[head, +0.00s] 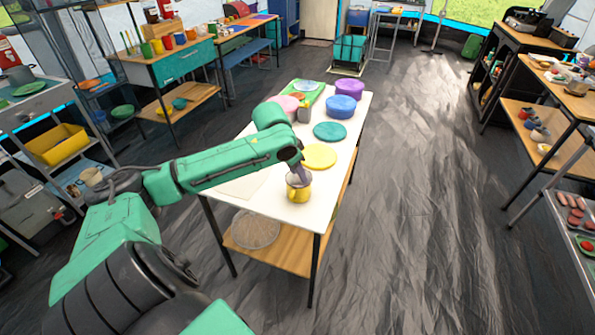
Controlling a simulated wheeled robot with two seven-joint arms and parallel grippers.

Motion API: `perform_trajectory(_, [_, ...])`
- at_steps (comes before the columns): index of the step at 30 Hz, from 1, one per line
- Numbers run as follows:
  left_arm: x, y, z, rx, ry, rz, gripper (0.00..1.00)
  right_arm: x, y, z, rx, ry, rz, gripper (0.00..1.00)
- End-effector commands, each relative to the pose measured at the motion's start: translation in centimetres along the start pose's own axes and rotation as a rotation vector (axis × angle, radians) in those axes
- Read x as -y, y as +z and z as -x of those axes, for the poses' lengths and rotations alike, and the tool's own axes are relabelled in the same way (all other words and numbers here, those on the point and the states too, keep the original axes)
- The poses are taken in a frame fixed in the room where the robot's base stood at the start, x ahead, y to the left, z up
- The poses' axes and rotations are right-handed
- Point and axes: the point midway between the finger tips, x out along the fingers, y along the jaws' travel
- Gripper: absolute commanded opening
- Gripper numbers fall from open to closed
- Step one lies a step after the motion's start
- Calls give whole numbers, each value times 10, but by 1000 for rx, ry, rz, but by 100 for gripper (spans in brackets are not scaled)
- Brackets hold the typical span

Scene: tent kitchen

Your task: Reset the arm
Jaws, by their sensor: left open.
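My left arm reaches in from the left over the white table (262,205). My left gripper (299,176) is open and points down at a yellow and grey pot or mug (299,193) near the table's front end. Its fingertips are at the pot's opening, and I cannot tell whether they touch it. My right gripper is not in view.
On the table behind the pot are a yellow disc (319,156), a teal disc (330,131), a blue round container (341,105) and a purple one (349,87). Shelves and worktables line both sides. The dark floor (430,200) to the right is clear.

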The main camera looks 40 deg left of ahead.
Motion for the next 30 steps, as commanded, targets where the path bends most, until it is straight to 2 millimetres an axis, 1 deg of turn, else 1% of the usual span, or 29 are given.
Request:
perform_trajectory(15, [0,0,1,-1,0,0,42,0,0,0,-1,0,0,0])
perform_trajectory(17, [-5,2,-3,3,6,-7,42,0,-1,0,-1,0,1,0])
perform_trajectory(19, [-22,10,-16,11,26,-37,42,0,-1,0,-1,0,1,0])
perform_trajectory(20, [-35,17,-24,16,39,-57,42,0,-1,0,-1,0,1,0])
perform_trajectory(22, [-73,37,-46,22,75,-110,42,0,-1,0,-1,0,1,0])
perform_trajectory(24, [-110,60,-60,18,103,-148,42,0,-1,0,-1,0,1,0])
perform_trajectory(27, [-144,86,-66,10,117,-156,42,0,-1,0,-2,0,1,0])
perform_trajectory(30, [-163,109,-65,9,112,-136,42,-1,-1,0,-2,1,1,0])
